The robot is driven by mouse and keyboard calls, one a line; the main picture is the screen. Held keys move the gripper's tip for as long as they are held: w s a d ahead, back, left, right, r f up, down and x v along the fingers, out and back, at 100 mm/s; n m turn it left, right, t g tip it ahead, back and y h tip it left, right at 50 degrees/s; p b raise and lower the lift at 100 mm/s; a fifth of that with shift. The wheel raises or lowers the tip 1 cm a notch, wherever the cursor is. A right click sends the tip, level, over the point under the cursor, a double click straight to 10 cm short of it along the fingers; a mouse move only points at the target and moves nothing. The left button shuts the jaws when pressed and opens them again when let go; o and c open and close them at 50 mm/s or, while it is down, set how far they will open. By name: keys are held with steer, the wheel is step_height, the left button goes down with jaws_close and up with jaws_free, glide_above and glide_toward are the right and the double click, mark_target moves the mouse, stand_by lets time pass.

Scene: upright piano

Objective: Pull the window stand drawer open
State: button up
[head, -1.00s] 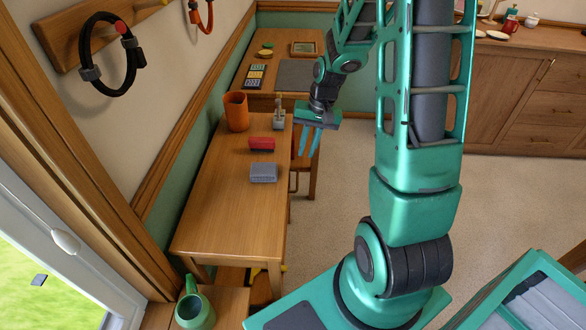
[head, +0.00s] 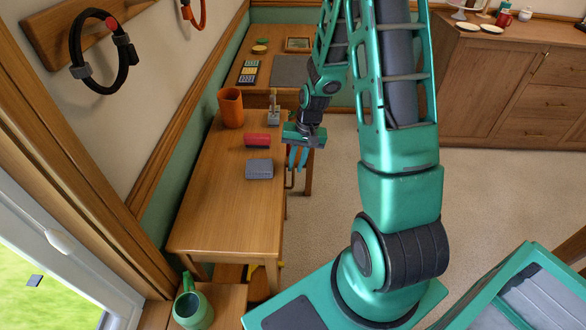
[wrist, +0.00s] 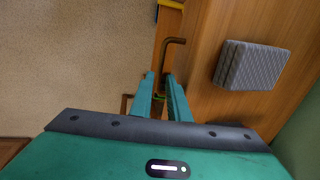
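A long wooden table (head: 215,200) stands along the left wall. At its right edge is a bent bronze bar like a pull handle (wrist: 167,62); it also shows in the head view (head: 288,180). I cannot tell for sure which piece is the window stand; no drawer front shows clearly. My gripper (wrist: 159,77) is open, its two teal fingers apart. In the wrist view the bar runs into the gap between the fingertips; whether it lies between them or beyond is unclear. In the head view my gripper (head: 297,158) hangs beside the table's right edge.
A green watering can (head: 192,308) stands on a low surface by the window. A chair (head: 307,180) is close behind my gripper. Floor to the right is clear.

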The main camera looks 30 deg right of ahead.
steer(key=shift+w+a+f, duration=0.1)
steer(key=shift+a+f, duration=0.05)
steer(key=shift+f, duration=0.9)
steer(key=shift+c, duration=0.5)
jaws_close()
steer(key=shift+w, duration=0.1)
steer(key=shift+w+a+r, duration=0.1)
steer(key=shift+w+a, duration=0.05)
